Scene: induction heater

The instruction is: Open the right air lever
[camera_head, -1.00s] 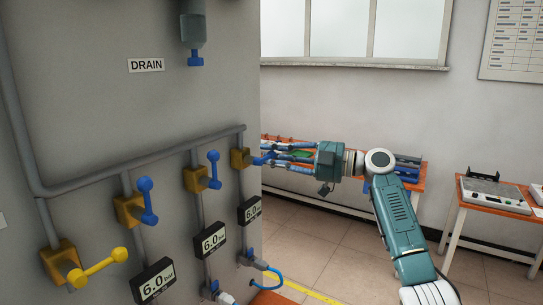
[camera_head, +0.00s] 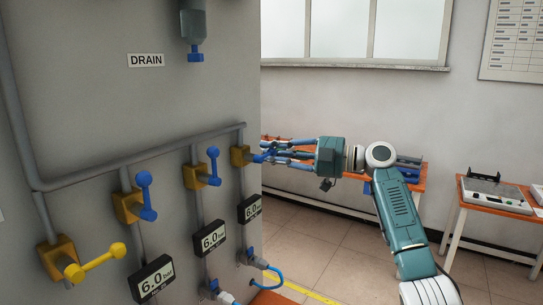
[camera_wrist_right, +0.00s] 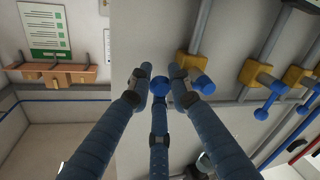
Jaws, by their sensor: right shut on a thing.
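The right air lever (camera_head: 258,158) is the blue lever on the rightmost yellow valve body (camera_head: 239,156) of the grey cabinet. My right gripper (camera_head: 271,152) reaches in from the right, its fingers at the lever's outer end. In the right wrist view the gripper (camera_wrist_right: 160,83) has its three fingers closed around the lever's round blue end (camera_wrist_right: 160,86). The lever's hub (camera_wrist_right: 201,85) shows just right of the fingers, beside the valve body (camera_wrist_right: 186,63). The fingers partly hide the lever. My left gripper is out of view.
To the left are a middle blue lever (camera_head: 213,167), another blue lever (camera_head: 146,197) and a yellow lever (camera_head: 98,262). Pressure gauges (camera_head: 249,209) hang below the valves. An orange table (camera_head: 345,184) stands behind my right arm.

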